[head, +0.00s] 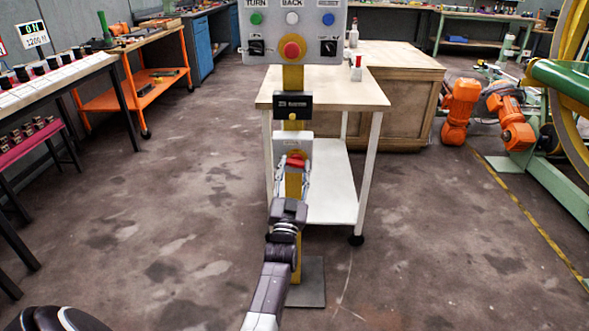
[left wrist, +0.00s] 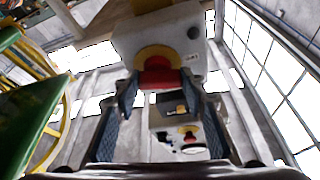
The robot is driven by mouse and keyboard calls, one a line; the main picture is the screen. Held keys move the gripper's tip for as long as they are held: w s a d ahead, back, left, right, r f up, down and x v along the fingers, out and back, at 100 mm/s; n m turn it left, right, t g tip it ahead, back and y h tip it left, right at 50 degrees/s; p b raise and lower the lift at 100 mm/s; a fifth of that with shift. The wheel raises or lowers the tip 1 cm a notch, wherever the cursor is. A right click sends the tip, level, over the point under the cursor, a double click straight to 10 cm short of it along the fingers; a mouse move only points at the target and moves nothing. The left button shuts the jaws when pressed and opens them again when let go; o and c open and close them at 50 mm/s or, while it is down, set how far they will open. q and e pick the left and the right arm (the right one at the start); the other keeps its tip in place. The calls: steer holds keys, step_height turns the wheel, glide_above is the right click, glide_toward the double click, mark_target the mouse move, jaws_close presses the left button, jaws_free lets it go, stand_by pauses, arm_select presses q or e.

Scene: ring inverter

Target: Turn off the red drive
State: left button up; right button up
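A yellow post stands upright in the middle of the head view, with a grey box low on it (head: 279,143). A red knob (head: 296,160) sits on this box; in the left wrist view the knob (left wrist: 157,76) shows with a yellow ring around it on the grey box (left wrist: 190,30). My left gripper (head: 294,178) is at the knob from the near side. In the left wrist view its two fingers (left wrist: 159,84) are spread apart, one on each side of the knob; I cannot tell whether they touch it. My right gripper is not in view.
Above is a larger panel (head: 260,46) with several buttons and a red mushroom button (head: 291,50). A black label plate (head: 292,103) is between the boxes. A white-legged table (head: 390,90) stands behind the post. Open floor lies on both sides.

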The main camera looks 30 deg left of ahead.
arm_select(q)
steer(key=c, duration=0.4)
steer(key=n+y, duration=0.1)
steer(key=n, duration=0.2)
steer(key=shift+d+f+g+b, duration=0.1)
steer(key=shift+f+g+b, duration=0.05)
steer(key=shift+g+b, duration=0.25)
steer(key=shift+n+y, duration=0.5)
steer(key=shift+n, duration=0.1)
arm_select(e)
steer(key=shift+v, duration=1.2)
arm_select(q)
steer(key=o, duration=1.2)
steer(key=shift+m, duration=0.3)
